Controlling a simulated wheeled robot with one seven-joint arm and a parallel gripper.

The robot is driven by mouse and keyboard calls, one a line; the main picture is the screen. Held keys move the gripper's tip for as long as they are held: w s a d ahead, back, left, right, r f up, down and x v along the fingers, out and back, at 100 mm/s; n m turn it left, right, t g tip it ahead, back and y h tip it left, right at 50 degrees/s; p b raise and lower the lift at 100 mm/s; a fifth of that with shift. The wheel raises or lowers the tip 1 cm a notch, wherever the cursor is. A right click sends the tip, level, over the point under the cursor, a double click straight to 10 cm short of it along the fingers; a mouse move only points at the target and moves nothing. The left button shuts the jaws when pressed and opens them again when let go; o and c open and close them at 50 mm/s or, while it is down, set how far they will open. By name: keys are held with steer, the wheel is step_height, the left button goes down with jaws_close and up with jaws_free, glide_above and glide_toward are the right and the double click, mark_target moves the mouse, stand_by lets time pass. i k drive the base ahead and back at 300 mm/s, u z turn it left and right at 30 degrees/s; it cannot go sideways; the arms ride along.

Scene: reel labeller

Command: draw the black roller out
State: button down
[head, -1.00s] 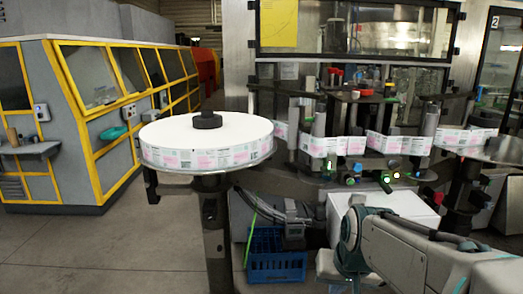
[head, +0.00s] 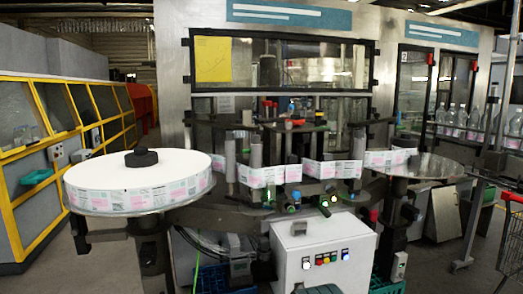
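The reel labeller carries a pale printed label web (head: 262,177) that runs from a large white reel (head: 135,180) at the left past several upright rollers. Most of these rollers are grey. A darker, nearly black upright roller (head: 358,143) stands behind the web right of centre; its lower part is hidden by the labels. At this size I cannot tell for certain whether it is the black roller.
A black hub (head: 141,157) sits on the reel. A white control box (head: 322,250) with coloured buttons stands below the labeller. A round metal plate (head: 430,167) is at the right, with a red-handled cart (head: 512,235) at the right edge. Floor is clear at the lower left.

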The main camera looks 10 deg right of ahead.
mark_target(301, 142)
steer(key=z, duration=0.65)
steer(key=i, duration=0.95)
steer(key=u, duration=0.2)
